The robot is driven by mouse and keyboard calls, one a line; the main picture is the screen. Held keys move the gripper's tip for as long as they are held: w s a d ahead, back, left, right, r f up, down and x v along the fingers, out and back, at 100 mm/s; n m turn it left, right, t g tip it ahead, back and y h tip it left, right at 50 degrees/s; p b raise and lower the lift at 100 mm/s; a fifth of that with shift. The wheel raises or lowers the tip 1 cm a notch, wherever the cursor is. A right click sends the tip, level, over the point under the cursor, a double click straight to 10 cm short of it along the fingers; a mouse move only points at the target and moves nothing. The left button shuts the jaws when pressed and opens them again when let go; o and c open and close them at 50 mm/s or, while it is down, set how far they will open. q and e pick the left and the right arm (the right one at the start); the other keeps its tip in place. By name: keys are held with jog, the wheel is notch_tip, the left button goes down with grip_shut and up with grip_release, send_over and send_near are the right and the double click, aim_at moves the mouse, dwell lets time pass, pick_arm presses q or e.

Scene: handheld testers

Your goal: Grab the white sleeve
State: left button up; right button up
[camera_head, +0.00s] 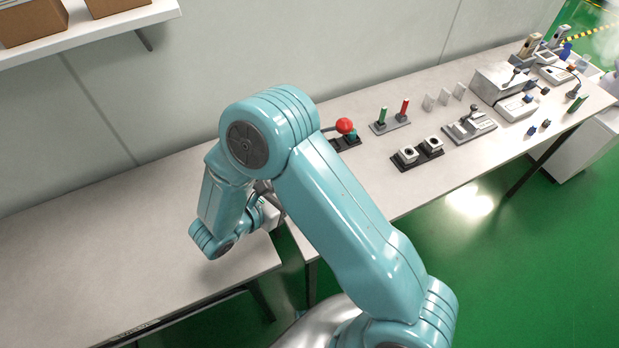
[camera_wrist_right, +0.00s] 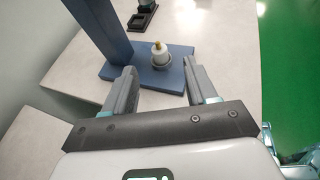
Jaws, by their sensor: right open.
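A short white sleeve (camera_wrist_right: 159,57) with a brass-coloured tip at its top stands upright in the right wrist view. It sits in a grey ring on the blue base (camera_wrist_right: 178,70) of a stand. My right gripper (camera_wrist_right: 160,72) is open, its two grey fingers spread on either side of the view with the sleeve ahead, between and beyond the fingertips. Nothing is between the fingers. In the head view my teal right arm covers the sleeve and the stand, and the gripper is mostly hidden. My left gripper is not in view.
A blue upright column (camera_wrist_right: 100,28) rises left of the sleeve. A black square holder (camera_wrist_right: 143,17) lies beyond. In the head view several testers and a red ball (camera_head: 345,125) stand on the long table (camera_head: 380,180). The left table (camera_head: 90,260) is clear.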

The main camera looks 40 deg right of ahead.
jog(key=x, duration=0.6)
jog(key=shift+s+r, duration=0.1)
jog(key=shift+s, duration=0.15)
jog(key=x, duration=0.2)
jog(key=p+x, duration=0.1)
jog(key=x, duration=0.2)
jog(key=shift+w+d+f+p, duration=0.2)
jog(key=shift+w+f+p, duration=0.05)
jog(key=shift+w+p, duration=0.05)
jog(key=shift+a, duration=0.1)
jog(key=c, duration=1)
